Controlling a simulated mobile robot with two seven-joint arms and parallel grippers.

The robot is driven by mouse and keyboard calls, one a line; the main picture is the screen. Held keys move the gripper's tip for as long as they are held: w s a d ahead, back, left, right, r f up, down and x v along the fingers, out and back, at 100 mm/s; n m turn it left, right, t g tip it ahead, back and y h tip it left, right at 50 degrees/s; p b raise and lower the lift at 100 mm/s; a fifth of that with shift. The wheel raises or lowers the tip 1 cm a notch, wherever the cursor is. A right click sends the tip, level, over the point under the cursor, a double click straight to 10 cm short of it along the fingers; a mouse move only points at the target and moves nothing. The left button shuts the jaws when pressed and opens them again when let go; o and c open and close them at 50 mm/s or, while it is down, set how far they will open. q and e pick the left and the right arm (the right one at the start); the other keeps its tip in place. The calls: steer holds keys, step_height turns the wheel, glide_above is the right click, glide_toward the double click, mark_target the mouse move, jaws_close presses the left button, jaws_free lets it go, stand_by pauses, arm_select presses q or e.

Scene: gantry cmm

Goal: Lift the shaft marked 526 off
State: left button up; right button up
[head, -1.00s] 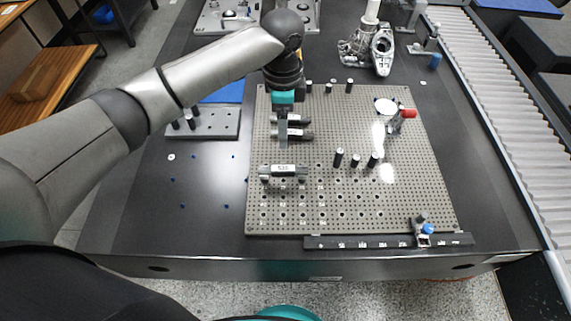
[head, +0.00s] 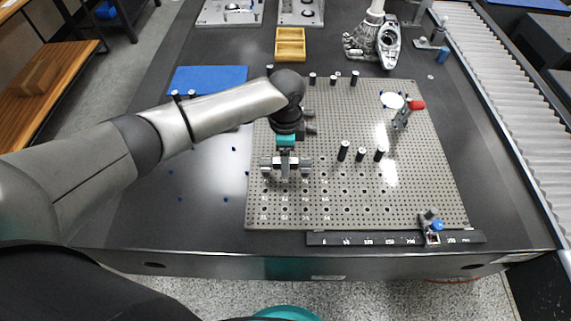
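A short steel shaft (head: 304,167) lies across its supports on the perforated grey plate (head: 420,190). My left gripper (head: 285,166) points down onto the middle of this shaft, with its fingers at the shaft's label. The label is covered, so I cannot read a number on it now. The fingers are too small to tell whether they are open or closed around the shaft. Other shafts (head: 309,122) lie further back on the plate, partly hidden by my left wrist. My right gripper is out of view.
Several black posts (head: 343,151) stand right of the shaft. A red-handled clamp (head: 415,105) stands at the plate's right. A ruler bar (head: 370,239) lies along the front edge. Behind the plate are a yellow tray (head: 290,46) and a metal casting (head: 375,45). A blue mat (head: 208,79) lies left.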

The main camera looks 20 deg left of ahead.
arm_select(q)
steer(key=shift+f, duration=0.3)
jaws_close()
stand_by(0.4)
steer(key=shift+r, duration=0.1)
stand_by(0.7)
